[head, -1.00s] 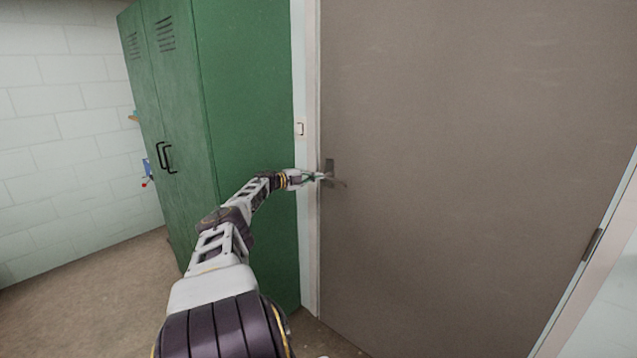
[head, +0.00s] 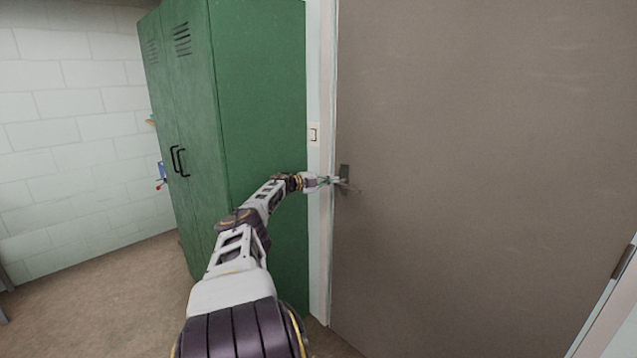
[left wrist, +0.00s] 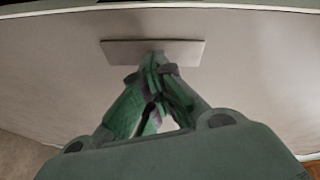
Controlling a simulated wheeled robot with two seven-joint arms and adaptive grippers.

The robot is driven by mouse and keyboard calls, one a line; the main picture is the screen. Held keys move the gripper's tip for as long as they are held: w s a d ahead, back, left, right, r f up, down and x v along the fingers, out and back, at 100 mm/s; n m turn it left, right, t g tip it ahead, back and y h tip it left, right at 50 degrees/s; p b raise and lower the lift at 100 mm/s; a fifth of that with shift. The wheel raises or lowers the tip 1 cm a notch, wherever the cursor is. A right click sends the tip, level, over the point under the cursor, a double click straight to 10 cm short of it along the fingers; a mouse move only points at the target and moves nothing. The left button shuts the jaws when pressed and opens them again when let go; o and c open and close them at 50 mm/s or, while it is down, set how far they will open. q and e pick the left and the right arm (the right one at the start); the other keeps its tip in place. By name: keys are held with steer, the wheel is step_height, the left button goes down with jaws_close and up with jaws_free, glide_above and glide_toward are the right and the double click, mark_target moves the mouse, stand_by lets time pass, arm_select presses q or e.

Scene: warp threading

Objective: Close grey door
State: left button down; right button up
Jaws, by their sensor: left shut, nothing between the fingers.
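The grey door (head: 480,160) fills the right half of the head view. It appears to sit in or very near its frame, with its left edge beside the pale jamb (head: 322,240). My right gripper is out of view.
A green locker (head: 255,110) with black handles stands left of the door frame. A hinge (head: 624,262) shows at the door's right. Brown floor (head: 110,290) lies open at the lower left.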

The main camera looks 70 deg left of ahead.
arm_select(q)
steer(key=shift+d+f, duration=0.15)
steer(key=shift+f, duration=0.2)
steer(key=shift+s, duration=0.3)
steer(key=shift+s+r, duration=0.25)
steer(key=shift+s, duration=0.5)
stand_by(0.4)
steer(key=shift+s+d, duration=0.1)
steer(key=shift+s, duration=0.3)
steer(key=s+r, duration=0.1)
steer(key=s, duration=0.8)
steer(key=shift+d, duration=0.25)
stand_by(0.6)
steer(key=shift+f, duration=0.1)
stand_by(0.5)
